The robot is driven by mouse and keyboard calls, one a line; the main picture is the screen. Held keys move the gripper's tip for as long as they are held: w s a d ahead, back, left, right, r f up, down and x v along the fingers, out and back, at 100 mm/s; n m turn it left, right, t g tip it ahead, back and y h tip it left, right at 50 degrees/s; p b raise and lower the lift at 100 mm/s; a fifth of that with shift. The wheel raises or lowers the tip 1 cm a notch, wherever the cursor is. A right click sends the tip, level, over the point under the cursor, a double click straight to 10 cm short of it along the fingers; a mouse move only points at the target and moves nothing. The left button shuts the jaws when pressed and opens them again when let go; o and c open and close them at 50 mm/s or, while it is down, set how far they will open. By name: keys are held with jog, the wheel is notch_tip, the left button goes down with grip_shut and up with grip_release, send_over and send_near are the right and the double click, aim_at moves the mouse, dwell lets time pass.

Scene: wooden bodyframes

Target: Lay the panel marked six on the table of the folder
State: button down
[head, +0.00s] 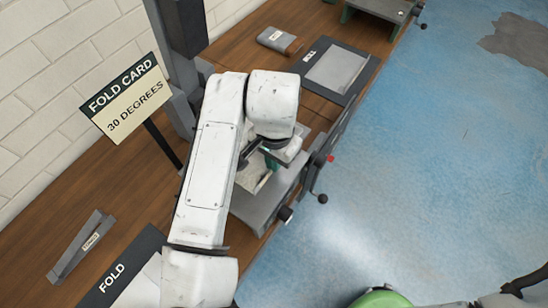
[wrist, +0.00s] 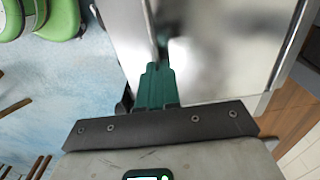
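The folder (head: 262,207) is a grey metal machine on the bench, partly covered by my arm. My gripper (head: 265,153) is over it, tilted down. In the wrist view its green fingers (wrist: 160,84) are close together on a thin metal edge (wrist: 149,22), which looks like a panel's edge. A pale metal sheet (head: 252,174) shows beside the fingers in the head view. Behind the fingers in the wrist view is a bright reflective metal surface (wrist: 220,45); whether it is the folder's table or a sheet I cannot tell. No six is visible.
A dark mat marked FULL (head: 362,66) with a grey sheet lies at the back. A mat marked FOLD (head: 125,270) lies at the front left. A fold card (head: 124,97) reads 30 degrees. Handles with dark knobs (head: 322,199) stick out at the folder's right. Blue floor is open there.

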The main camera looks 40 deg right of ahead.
dwell(0.4)
jog(key=c, duration=0.7)
grip_release()
jog(key=shift+r+p, duration=2.8)
jog(key=shift+r, duration=0.7)
jog(key=shift+s+f, duration=0.1)
jog(key=shift+f, duration=0.05)
